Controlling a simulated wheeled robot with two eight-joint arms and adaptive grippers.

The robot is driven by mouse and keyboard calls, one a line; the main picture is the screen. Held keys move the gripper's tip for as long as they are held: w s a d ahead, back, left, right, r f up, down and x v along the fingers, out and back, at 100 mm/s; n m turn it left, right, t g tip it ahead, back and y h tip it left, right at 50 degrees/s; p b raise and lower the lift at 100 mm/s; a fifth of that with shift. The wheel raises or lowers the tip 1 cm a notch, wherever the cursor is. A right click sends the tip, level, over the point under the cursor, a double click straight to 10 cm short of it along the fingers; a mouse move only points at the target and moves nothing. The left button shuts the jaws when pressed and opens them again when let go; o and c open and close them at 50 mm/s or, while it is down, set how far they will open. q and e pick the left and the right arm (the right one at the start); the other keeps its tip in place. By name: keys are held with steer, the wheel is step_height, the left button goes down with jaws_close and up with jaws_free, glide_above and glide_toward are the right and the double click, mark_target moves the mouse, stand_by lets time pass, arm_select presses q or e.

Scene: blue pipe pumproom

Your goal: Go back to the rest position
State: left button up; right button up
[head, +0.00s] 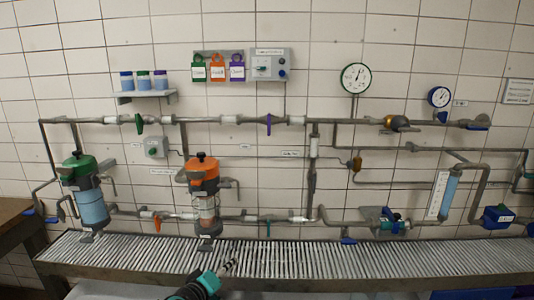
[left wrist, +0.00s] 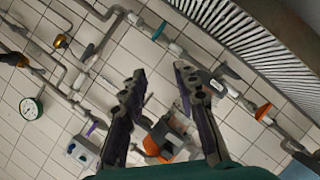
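My left gripper (head: 228,268) shows at the bottom centre of the head view, low in front of the slatted grating. In the left wrist view its two dark fingers (left wrist: 160,76) stand wide apart with nothing between them. The piped wall lies beyond the fingers, and the orange-topped filter (left wrist: 158,146) shows partly behind them. In the head view that orange-topped filter (head: 203,176) hangs above and left of the gripper, clear of it. My right gripper is not in view.
A slatted metal grating (head: 290,259) runs along the wall's foot. A green-topped filter (head: 84,190) hangs at left; a wooden table (head: 15,212) stands at the left edge. Pipes with valves and gauges (head: 356,78) cover the wall. The space above the grating's middle looks free.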

arm_select(q)
steer(key=s+a+f+m+g+y, duration=0.1)
steer(key=s+a+f+m+g, duration=0.1)
steer(key=s, duration=0.7)
steer(key=s+a+f+m+g+y, duration=0.1)
steer(key=s+a+m+g+y, duration=0.1)
steer(key=s, duration=0.6)
steer(key=s+a+f+m+g+y, duration=0.1)
steer(key=s+f+m+g, duration=0.1)
steer(key=s, duration=0.7)
steer(key=shift+s+a+f+y, duration=0.3)
steer(key=shift+a+y, duration=0.1)
